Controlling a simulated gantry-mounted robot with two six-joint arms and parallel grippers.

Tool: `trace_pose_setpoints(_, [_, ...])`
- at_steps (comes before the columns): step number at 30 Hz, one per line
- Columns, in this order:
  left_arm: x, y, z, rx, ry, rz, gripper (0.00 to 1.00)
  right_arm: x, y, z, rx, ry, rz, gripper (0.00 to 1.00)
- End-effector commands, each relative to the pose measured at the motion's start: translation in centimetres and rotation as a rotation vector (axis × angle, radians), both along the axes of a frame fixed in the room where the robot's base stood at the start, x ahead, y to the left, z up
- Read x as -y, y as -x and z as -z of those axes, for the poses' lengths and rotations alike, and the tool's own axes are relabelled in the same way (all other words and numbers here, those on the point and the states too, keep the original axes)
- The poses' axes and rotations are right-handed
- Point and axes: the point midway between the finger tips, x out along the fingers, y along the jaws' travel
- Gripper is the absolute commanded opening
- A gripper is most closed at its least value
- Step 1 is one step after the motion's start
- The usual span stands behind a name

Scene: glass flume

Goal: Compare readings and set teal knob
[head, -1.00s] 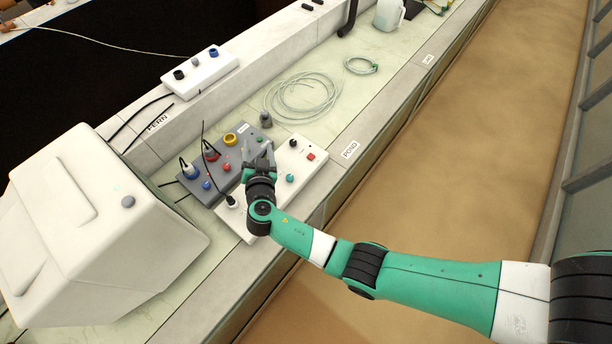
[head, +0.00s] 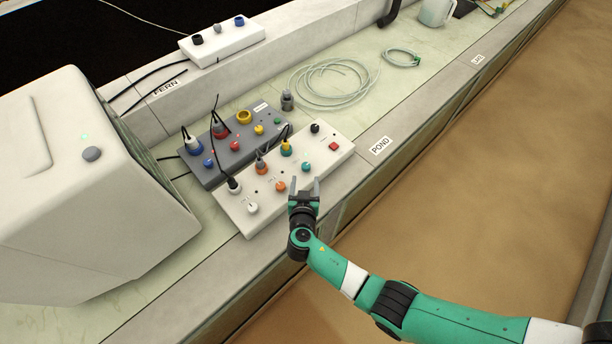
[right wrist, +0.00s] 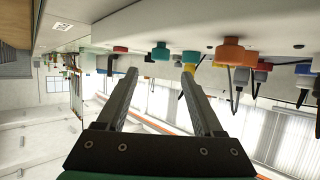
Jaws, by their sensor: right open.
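The teal knob (head: 306,167) sits on the sloped white panel box (head: 335,155), on its front row, right of an orange knob (head: 281,186) and a white knob (head: 252,208). My right gripper (head: 304,183) is open and empty, just in front of the box near the teal knob. In the right wrist view, the teal knob (right wrist: 161,51) appears above the open fingers (right wrist: 158,85), apart from them. The monitor-like white housing's screen faces away, so no reading shows. My left gripper is out of view.
Behind the white box is a grey panel box (head: 230,150) with plugs and knobs. Cables rise from both. A coiled hose (head: 330,85) lies behind to the right. A big white housing (head: 80,190) stands at the left. The POND label (head: 380,146) marks the clear ledge.

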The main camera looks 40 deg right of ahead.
Motion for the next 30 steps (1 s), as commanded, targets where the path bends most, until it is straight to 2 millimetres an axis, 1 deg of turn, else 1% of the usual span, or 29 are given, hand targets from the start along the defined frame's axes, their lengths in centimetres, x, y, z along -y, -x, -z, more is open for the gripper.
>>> trace_pose_setpoints(1, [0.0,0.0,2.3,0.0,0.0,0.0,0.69,0.5,-0.5,1.3,0.006,-0.001,0.003,0.69])
trace_pose_setpoints(4, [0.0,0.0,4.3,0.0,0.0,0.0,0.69,1.4,-1.3,1.7,0.006,0.0,0.001,0.69])
trace_pose_setpoints(5, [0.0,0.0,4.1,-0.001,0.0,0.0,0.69,2.0,-1.8,1.6,0.003,0.0,0.004,0.69])
trace_pose_setpoints(7, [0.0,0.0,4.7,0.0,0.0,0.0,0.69,3.0,-2.9,2.1,0.001,0.002,0.003,0.69])
trace_pose_setpoints(12, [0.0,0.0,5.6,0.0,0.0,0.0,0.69,4.5,-4.5,2.7,0.001,0.002,0.001,0.69])
trace_pose_setpoints(16, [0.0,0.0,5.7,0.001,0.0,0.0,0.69,5.0,-4.9,2.8,0.002,0.001,-0.001,0.69])
trace_pose_setpoints(22, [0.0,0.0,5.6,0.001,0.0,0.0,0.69,5.0,-4.9,2.7,0.001,0.0,-0.001,0.69])
trace_pose_setpoints(23, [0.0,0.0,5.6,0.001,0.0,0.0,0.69,5.0,-4.9,2.7,0.001,0.0,-0.001,0.67])
trace_pose_setpoints(27, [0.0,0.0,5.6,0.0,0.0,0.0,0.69,5.0,-4.9,2.8,0.001,0.0,-0.001,0.42])
trace_pose_setpoints(29, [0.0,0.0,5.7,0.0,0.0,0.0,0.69,5.0,-4.9,2.8,0.001,0.0,-0.001,0.31])
trace_pose_setpoints(30, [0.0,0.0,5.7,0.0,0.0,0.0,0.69,5.0,-4.9,2.8,0.001,0.0,-0.001,0.24])
